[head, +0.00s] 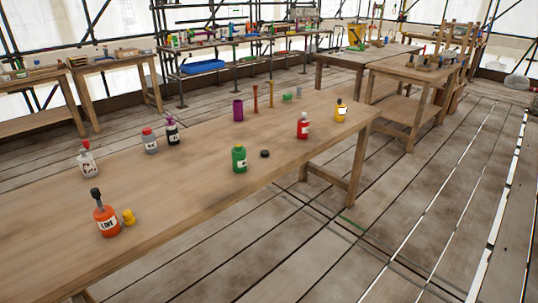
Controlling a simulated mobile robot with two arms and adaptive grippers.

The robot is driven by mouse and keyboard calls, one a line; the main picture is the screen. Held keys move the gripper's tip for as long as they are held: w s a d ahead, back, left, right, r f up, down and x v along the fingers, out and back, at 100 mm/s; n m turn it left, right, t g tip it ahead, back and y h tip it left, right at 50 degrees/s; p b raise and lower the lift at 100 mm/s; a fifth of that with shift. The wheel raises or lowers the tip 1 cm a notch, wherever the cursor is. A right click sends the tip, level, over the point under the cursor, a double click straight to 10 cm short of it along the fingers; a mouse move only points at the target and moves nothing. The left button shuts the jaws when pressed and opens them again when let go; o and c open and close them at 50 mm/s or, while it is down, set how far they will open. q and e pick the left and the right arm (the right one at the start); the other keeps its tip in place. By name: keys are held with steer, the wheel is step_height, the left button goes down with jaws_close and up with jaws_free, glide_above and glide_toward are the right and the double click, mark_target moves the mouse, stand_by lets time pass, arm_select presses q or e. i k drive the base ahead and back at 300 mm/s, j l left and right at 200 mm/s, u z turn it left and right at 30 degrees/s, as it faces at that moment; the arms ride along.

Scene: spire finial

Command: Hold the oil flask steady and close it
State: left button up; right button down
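Several small labelled bottles stand upright on the long wooden table (190,215); I cannot tell for sure which is the oil flask. An orange bottle (106,222) with a black top and a white lettered label is at the front left. A small yellow piece (129,217), possibly a cap, is beside it. A green bottle (239,159) stands mid-table, with a black round cap (265,154) lying apart to its right. Whether the green bottle's mouth is open is too small to tell. Neither of my grippers is in view.
A white bottle (87,162), a grey one (150,142) and a black one (172,132) stand at left. A purple cup (238,110), a red bottle (303,126) and a yellow bottle (340,111) are further right. The table's front middle is clear.

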mark_target(239, 152)
steer(key=i+l+z, duration=0.15)
steer(key=i, duration=0.45)
steer(key=i+l+z, duration=0.15)
steer(key=i, duration=0.45)
